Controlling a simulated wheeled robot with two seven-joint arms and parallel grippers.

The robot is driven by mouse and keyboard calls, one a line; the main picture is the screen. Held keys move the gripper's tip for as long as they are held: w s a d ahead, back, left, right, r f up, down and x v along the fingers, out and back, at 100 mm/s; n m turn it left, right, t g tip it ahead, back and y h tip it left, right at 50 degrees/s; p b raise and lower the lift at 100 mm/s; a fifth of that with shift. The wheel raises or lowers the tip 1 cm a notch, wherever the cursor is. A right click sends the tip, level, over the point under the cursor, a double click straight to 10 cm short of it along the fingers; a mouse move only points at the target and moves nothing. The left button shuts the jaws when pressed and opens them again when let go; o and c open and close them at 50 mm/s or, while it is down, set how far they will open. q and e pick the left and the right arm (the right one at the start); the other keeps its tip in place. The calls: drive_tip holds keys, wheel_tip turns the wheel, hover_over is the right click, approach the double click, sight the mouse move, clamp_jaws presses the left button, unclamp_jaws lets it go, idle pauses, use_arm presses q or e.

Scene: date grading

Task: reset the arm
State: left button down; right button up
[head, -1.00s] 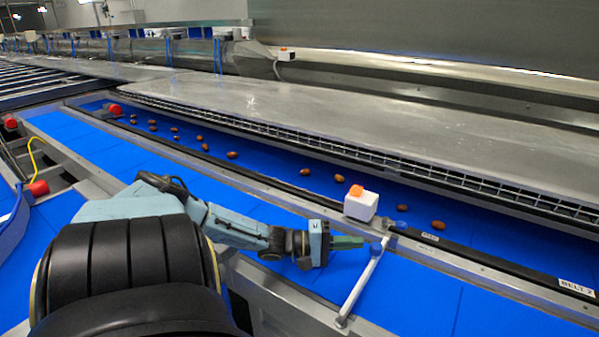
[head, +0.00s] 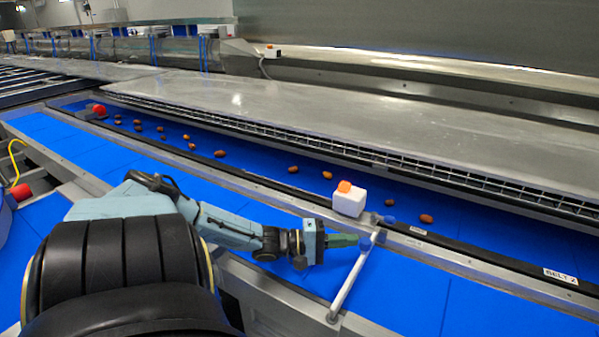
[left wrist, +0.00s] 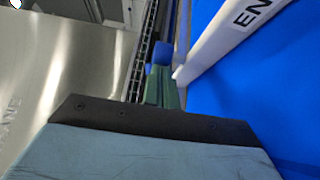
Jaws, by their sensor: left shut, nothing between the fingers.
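My left arm reaches in from the lower left of the head view. My left gripper (head: 350,240) is shut and empty, its green fingers pointing right over the front blue belt. Its tips are close to the upper end of a white bar (head: 352,278) that crosses the front belt; whether they touch it cannot be told. In the left wrist view the green fingers (left wrist: 164,87) are together, with the white bar (left wrist: 220,38) just to their right. My right gripper is not in view.
Behind the gripper a white box with an orange top (head: 349,200) sits on the divider rail. Several brown dates (head: 293,169) lie on the rear blue belt, below a metal cover (head: 330,115). A red button (head: 99,110) stands at the left.

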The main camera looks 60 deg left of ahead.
use_arm(q)
drive_tip(key=p+v, duration=0.1)
drive_tip(key=v, duration=0.6)
drive_tip(key=shift+s+a+p, duration=0.2)
drive_tip(key=shift+p, duration=0.1)
drive_tip(key=shift+r, duration=0.1)
